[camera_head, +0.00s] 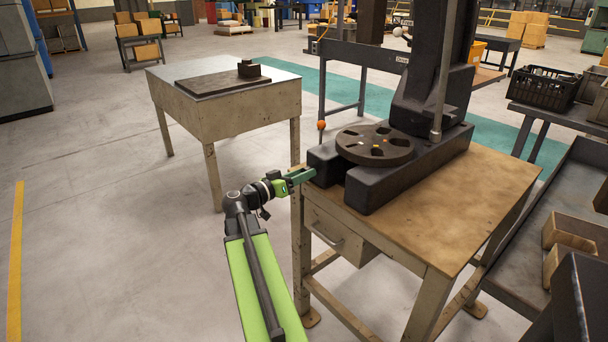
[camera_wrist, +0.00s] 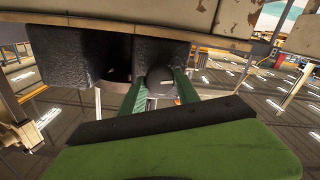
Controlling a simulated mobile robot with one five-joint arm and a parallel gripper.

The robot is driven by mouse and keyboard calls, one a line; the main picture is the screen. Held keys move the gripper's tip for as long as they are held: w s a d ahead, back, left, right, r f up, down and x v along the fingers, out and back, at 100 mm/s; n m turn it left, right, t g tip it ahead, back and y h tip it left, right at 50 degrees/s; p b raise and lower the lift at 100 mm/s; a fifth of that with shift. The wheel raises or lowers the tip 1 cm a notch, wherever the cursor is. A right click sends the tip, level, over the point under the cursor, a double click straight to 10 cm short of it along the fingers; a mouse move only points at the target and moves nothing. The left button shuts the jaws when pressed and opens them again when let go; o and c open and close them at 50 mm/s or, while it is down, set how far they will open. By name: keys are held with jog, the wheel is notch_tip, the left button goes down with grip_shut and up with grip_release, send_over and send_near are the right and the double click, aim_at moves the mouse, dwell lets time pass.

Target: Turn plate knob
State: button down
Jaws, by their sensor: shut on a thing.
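The round dark plate (camera_head: 375,145) with several slots lies flat on the black base (camera_head: 420,172) of the arbor press (camera_head: 435,70). My gripper (camera_head: 301,176) is low at the base's front left end, beside the table edge. In the wrist view my green fingers (camera_wrist: 160,72) reach to the dark base (camera_wrist: 105,55) and stand on either side of a dark, rounded knob-like thing (camera_wrist: 158,82). They are shut on it. Its outline blends with the dark base behind, and my gripper hides it in the head view.
The press stands on a wooden-topped table (camera_head: 460,205) with a drawer (camera_head: 340,232). A second table (camera_head: 225,100) stands at the left. Open floor (camera_head: 110,230) lies left of my arm.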

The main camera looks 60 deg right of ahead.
jog(key=shift+s, duration=0.1)
dwell(0.4)
jog(key=c, duration=1)
grip_release()
jog(key=shift+r, duration=0.1)
jog(key=shift+o, duration=0.5)
jog(key=shift+a, duration=0.1)
jog(key=v, duration=1.7)
jog(key=shift+a, duration=0.1)
